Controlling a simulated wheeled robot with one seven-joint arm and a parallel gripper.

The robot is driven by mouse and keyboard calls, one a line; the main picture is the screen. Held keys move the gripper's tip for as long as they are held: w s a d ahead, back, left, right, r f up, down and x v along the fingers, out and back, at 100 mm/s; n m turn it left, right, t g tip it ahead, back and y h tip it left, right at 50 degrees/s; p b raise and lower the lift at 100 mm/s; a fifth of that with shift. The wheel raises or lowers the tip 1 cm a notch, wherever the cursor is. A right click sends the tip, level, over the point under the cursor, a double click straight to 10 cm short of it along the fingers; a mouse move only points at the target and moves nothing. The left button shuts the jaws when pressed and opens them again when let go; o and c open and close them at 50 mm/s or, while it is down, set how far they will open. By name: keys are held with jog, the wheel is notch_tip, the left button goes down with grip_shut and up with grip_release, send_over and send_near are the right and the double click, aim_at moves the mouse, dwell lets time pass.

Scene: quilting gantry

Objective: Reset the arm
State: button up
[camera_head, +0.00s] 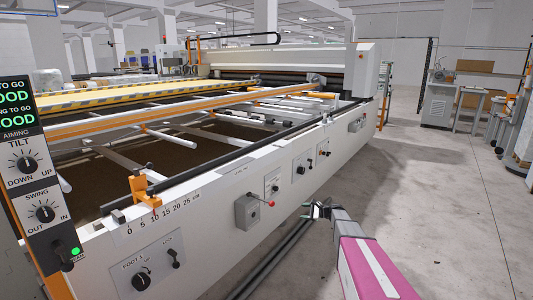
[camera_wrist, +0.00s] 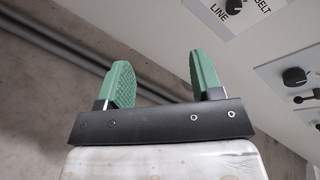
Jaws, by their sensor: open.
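My arm enters the head view from the lower right, with a pink and grey link. My gripper (camera_head: 318,209) is at its far end, small, beside the front panel of the white quilting gantry (camera_head: 215,225). In the wrist view my gripper (camera_wrist: 158,62) shows two green ribbed fingers spread wide apart with nothing between them. The fingers are over the concrete floor and the panel's lower part. In the head view a grey box with a red-knobbed lever (camera_head: 248,211) is on the panel, left of my gripper and apart from it.
The panel also bears black knobs and switches (camera_head: 140,280); one knob (camera_wrist: 294,77) shows in the wrist view. Dark rails (camera_head: 275,262) run along the floor beside the gantry. A control box (camera_head: 40,190) stands at the left edge. Open concrete floor (camera_head: 440,210) lies to the right.

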jog(key=s+a+r+n+g+h, duration=0.1)
jog(key=s+a+n+g+h, duration=0.2)
jog(key=s, duration=0.7)
jog(key=s+a+n+g+h, duration=0.15)
jog(key=s+n, duration=0.25)
jog(key=s, duration=0.7)
jog(key=s+a+r+n+g+h, duration=0.15)
jog(key=s+n+h, duration=0.25)
jog(key=s, duration=0.6)
jog(key=s+d+r+n+h, duration=0.1)
jog(key=s+d+n+h, duration=0.1)
jog(key=s, duration=0.3)
jog(key=s+d+r+n+h, duration=0.1)
jog(key=s+n+h, duration=0.1)
jog(key=s, duration=0.4)
jog(key=shift+d+r+g+h, duration=0.35)
jog(key=shift+d+g, duration=0.05)
